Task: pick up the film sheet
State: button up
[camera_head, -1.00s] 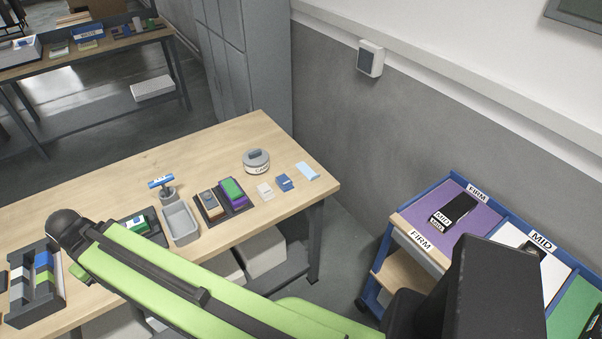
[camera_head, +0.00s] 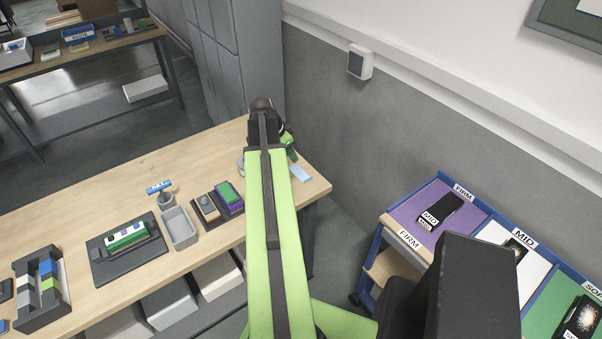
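A flat light blue piece (camera_head: 300,173), which looks like the film sheet, lies on the wooden table (camera_head: 100,203) near its right end. My green arm reaches across the table. My gripper (camera_head: 291,154) hangs from the arm's far end, just above and left of the light blue piece in the picture. The fingers are small and partly hidden, so I cannot tell whether they are open or whether they touch anything. The arm covers the small white and blue pieces and most of the round grey pot (camera_head: 240,165).
Left of my arm stand a dark tray (camera_head: 205,218) with coloured blocks, a grey bin (camera_head: 180,228), a blue-topped stand (camera_head: 164,197) and a black fixture (camera_head: 128,248). A blue cart (camera_head: 427,268) with labelled purple, white and green panels stands right, beyond a floor gap.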

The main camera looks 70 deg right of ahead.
jog(key=b, duration=1.1)
send_near(307, 176)
jog(key=shift+s+a+f, duration=0.25)
jog(key=shift+s+a, duration=0.1)
jog(key=shift+a, duration=0.1)
jog(key=shift+s+a+f, duration=0.2)
jog(key=shift+s+a, duration=0.1)
jog(key=shift+a, duration=0.2)
jog(key=shift+s+d+f+b, duration=0.15)
jog(key=shift+d+f+b, duration=0.05)
jog(key=shift+b, duration=0.1)
jog(key=b+x, duration=0.5)
jog(key=shift+s+f, duration=0.15)
grip_shut()
